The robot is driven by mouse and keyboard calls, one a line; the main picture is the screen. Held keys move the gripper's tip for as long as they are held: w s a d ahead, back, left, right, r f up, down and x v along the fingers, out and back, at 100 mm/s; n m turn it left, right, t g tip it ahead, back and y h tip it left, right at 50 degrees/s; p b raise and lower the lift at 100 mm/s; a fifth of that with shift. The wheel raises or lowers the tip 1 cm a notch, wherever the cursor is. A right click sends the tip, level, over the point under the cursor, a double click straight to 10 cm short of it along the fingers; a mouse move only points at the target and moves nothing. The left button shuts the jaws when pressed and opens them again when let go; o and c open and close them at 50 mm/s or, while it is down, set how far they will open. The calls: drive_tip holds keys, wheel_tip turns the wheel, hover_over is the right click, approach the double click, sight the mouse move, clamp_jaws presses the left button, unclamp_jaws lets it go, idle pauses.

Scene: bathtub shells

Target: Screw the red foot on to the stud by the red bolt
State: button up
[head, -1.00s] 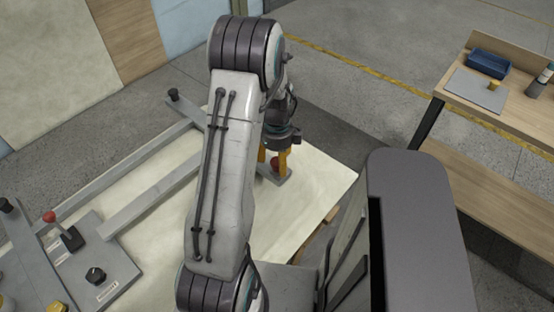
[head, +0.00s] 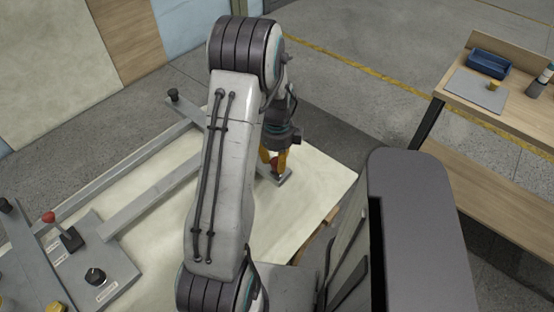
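My gripper (head: 274,163) points down at the right end of the grey frame, its two yellow fingers on either side of a red piece. The red piece, which I take to be the red foot (head: 273,160), is mostly covered by the fingers. It is low, at the frame's end plate (head: 284,178). The fingers look shut on it, though their contact is small and partly hidden. The stud under it is hidden, and I cannot make out a red bolt beside it. My arm covers part of the frame.
Black knobs (head: 173,94) stand on the grey frame bars (head: 150,203). A red-knobbed lever (head: 49,217) and a black dial (head: 95,276) sit on a plate at left. A bench at right holds a blue tray (head: 488,64). The pale board (head: 322,190) right of the gripper is clear.

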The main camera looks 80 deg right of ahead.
drive_tip(key=c, duration=0.6)
drive_tip(key=o, duration=1.2)
wheel_tip(320, 180, up, 12)
